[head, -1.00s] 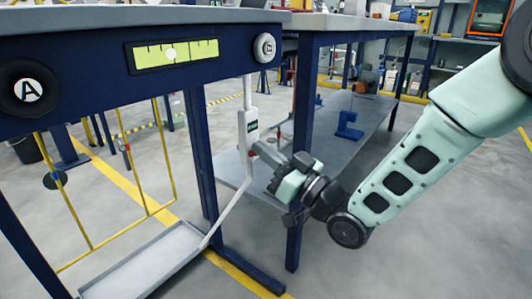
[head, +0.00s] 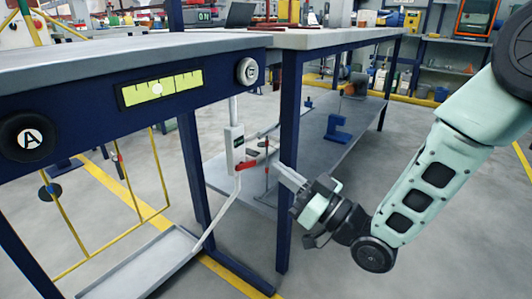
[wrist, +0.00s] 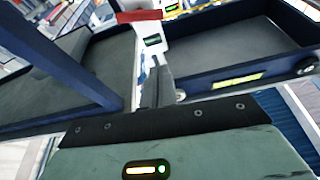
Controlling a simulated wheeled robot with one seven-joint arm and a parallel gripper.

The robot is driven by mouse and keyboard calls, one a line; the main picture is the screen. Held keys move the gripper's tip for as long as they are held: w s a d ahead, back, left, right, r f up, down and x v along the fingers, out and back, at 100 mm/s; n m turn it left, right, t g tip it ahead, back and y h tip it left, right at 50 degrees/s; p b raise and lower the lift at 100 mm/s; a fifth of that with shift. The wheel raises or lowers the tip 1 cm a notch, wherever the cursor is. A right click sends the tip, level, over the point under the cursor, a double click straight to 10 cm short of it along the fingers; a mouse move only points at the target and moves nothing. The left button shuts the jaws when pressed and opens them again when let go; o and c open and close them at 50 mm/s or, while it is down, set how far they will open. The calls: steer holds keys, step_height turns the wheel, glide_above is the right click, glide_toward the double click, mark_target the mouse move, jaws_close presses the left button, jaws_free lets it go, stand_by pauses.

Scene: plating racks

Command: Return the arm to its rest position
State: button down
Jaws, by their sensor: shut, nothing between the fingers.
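My arm (head: 425,180) reaches in from the right in the head view. My gripper (head: 284,172) points left toward the blue table leg and the white switch box. Its fingers are together and empty, and they also show in the wrist view (wrist: 156,86). The white box (head: 234,146) hangs on a pale post under the near table, with a red handle (head: 247,165) at its lower part. The gripper is apart from the handle, to its right. The box (wrist: 152,41) and the red handle (wrist: 139,15) also show in the wrist view.
The near blue table (head: 90,110) carries a yellow-green gauge and two round knobs. Another table (head: 330,38) stands behind it, with a grey lower shelf (head: 345,145) close behind my gripper. A tray (head: 140,265) is low at left. Floor at lower right is clear.

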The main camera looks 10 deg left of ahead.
steer(key=shift+v, duration=0.9)
steer(key=shift+a, duration=0.1)
